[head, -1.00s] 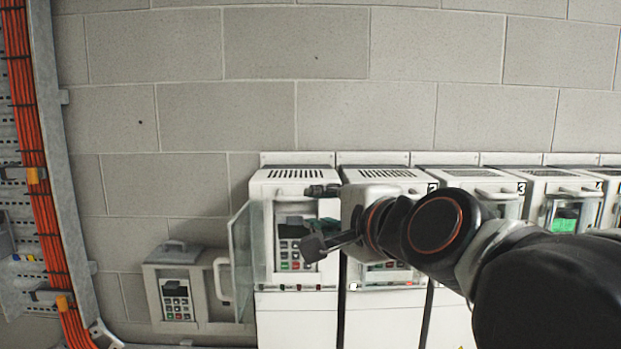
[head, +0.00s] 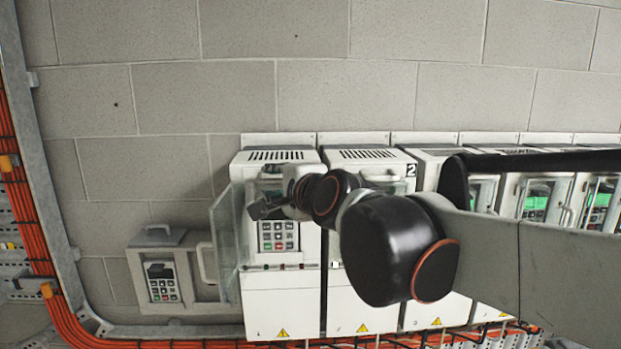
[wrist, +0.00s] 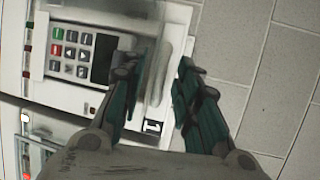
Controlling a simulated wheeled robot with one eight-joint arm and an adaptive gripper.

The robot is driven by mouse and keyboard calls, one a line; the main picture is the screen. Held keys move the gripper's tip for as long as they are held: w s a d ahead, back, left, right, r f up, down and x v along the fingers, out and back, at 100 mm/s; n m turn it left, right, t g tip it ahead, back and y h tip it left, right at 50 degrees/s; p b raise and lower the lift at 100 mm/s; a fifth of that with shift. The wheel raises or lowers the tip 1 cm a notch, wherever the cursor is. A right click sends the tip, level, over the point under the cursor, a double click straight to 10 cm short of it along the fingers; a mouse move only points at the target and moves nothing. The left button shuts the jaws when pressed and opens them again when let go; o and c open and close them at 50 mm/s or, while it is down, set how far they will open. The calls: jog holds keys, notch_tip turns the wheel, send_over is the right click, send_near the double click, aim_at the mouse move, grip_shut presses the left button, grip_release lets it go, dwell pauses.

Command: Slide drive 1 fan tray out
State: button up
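Drive 1 (head: 283,305) is the leftmost white cabinet in the row in the head view, with its clear door (head: 224,245) swung open to the left. Its keypad (head: 278,236) is exposed. The pale fan tray handle (wrist: 180,48) lies near the top of the drive, by the "1" label (wrist: 152,126), in the wrist view. My gripper (head: 262,208) is in front of the drive's upper part. In the wrist view my gripper (wrist: 157,75) is open, with its dark green fingers on either side of the handle. Contact cannot be told. My wrist hides much of the tray in the head view.
Drive 2 (head: 352,304) and several more drives stand close on the right. A grey box with a keypad and a handle (head: 156,240) is on the left. Orange cables (head: 40,250) run down the left and along the bottom. The wall above is clear.

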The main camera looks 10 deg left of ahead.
jog(key=shift+x, duration=0.85)
jog(key=shift+s, duration=0.1)
